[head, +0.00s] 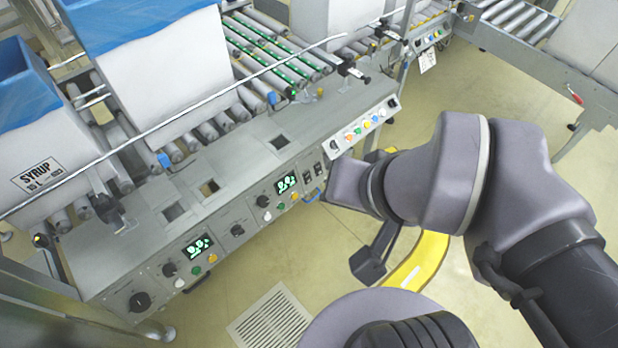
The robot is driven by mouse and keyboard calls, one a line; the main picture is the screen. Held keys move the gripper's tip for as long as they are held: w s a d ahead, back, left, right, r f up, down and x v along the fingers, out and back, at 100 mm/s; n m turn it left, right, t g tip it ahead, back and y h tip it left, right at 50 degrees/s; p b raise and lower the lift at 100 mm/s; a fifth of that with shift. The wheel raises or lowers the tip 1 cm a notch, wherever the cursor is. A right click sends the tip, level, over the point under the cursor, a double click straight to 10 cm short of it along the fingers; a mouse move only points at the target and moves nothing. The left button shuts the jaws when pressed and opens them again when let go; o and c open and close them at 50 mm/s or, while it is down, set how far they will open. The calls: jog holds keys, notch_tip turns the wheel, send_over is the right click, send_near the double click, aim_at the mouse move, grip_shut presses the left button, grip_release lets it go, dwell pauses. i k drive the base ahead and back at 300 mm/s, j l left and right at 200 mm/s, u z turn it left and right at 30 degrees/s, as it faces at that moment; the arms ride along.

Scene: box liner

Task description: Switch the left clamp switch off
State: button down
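The grey machine's sloping front panel (228,248) carries the controls. Two small dark switches (312,172) sit side by side on it, right of the upper green display (286,183). Their labels and positions are too small to read, so I cannot tell which is the left clamp switch or whether it is on. My arm's wrist comes in from the right and ends close to the panel, just right of and below these switches. My gripper's fingers cannot be made out behind the wrist, so their opening and any contact with the panel are hidden.
A second green display (197,246) with knobs and coloured buttons is on the panel's left part. A strip of coloured buttons (362,128) is at its right end. White boxes with blue liners (160,75) stand on rollers behind a metal rail. The floor in front is clear around a grate (270,318).

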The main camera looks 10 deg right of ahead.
aim_at(308, 179)
jog(key=i+l+u, duration=0.25)
jog(key=i, duration=0.2)
jog(key=i+l+u, duration=0.2)
jog(key=i+l, duration=0.15)
jog(key=i, duration=0.1)
